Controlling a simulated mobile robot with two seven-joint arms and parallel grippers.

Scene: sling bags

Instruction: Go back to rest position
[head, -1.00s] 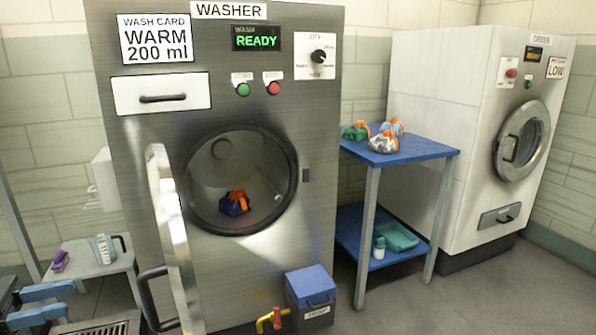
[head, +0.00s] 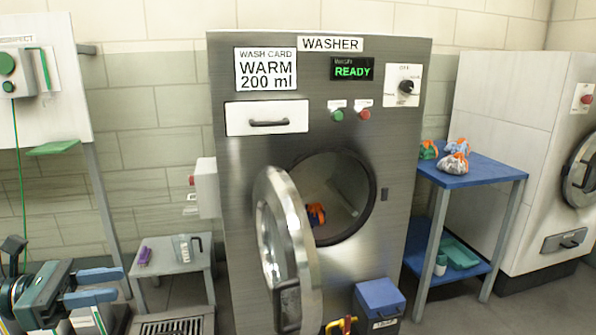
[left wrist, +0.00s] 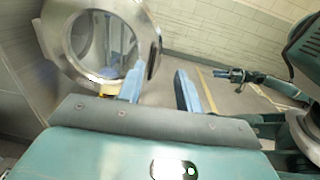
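My left gripper (head: 95,286) is at the lower left of the head view, its two blue fingers apart with nothing between them. The left wrist view shows the same open fingers (left wrist: 160,92). The steel washer (head: 240,170) stands upright with its round door (head: 263,235) swung open. An orange and dark blue sling bag (head: 316,214) lies in the drum, partly hidden by the door. My right gripper (left wrist: 226,74) shows small at the right of the left wrist view; its opening is too small to tell. It is outside the head view.
A grey side table (head: 178,267) holds a jug (head: 187,247) and a purple item (head: 145,256). A blue table (head: 487,168) with bundled bags (head: 455,163) stands right of the washer. A floor drain grate (head: 175,325) and blue drain box (head: 380,297) are low in front.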

